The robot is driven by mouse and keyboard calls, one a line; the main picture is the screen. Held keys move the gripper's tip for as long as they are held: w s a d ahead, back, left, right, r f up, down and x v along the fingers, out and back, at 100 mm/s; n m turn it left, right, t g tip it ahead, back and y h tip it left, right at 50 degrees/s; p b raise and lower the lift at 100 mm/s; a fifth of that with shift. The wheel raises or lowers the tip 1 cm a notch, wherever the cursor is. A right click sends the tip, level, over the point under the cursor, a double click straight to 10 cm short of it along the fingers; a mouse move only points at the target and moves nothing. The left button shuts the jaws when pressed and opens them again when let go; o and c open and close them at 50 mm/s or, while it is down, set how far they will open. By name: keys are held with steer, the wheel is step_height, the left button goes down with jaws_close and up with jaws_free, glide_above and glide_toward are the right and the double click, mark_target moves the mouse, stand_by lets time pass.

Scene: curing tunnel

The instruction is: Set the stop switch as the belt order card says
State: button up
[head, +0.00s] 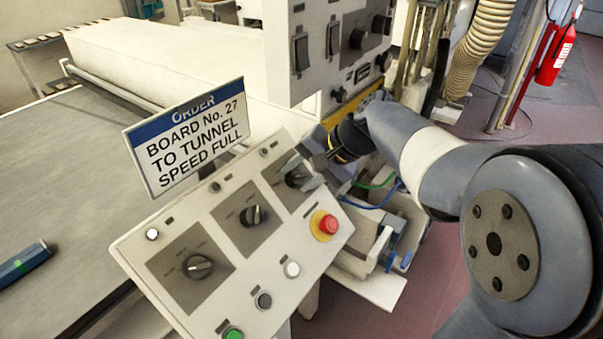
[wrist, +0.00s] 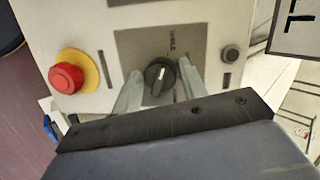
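The order card (head: 190,138) stands at the back edge of the sloping control panel (head: 135,243) and reads "ORDER BOARD No. 27 TO TUNNEL SPEED FULL". The panel has a near-left rotary switch (head: 197,266), a middle rotary switch (head: 253,215) and a far-right rotary switch (head: 297,177). Their labels are too small to read surely. My gripper (head: 308,172) is over the far-right switch. In the wrist view its fingers stand either side of that black knob (wrist: 160,76), with small gaps showing. The knob's white pointer line is roughly upright in that view.
A red mushroom button (head: 327,224) on a yellow ring sits close to the far-right switch. White, black and green push buttons (head: 233,334) line the front. A grey belt (head: 60,150) is at left, with a blue board (head: 24,262) on it. An upright switch cabinet (head: 285,75) stands behind.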

steer(key=c, duration=0.6)
steer(key=shift+m, duration=0.3)
steer(key=m+p, duration=0.2)
steer(key=m, duration=0.1)
steer(key=shift+r+y, duration=0.15)
steer(key=shift+y, duration=0.25)
steer(key=m+p, duration=0.1)
steer(key=m, duration=0.3)
steer(key=shift+t+y+p, duration=0.3)
steer(key=shift+t+p, duration=0.05)
steer(key=shift+t, duration=0.05)
steer(key=m+p, duration=0.1)
steer(key=m, duration=0.1)
steer(key=m+p, duration=0.1)
steer(key=m, duration=0.2)
steer(key=shift+d+m+t+y, duration=0.1)
steer(key=shift+m+t+y, duration=0.2)
steer(key=shift+t, duration=0.1)
steer(key=shift+f+m+t+p, duration=0.1)
steer(key=shift+m+t+p, duration=0.15)
steer(key=shift+m+p, duration=0.7)
steer(key=shift+f+m+t+p, duration=0.1)
steer(key=shift+m+t+p, duration=0.15)
steer(key=shift+m, duration=1.4)
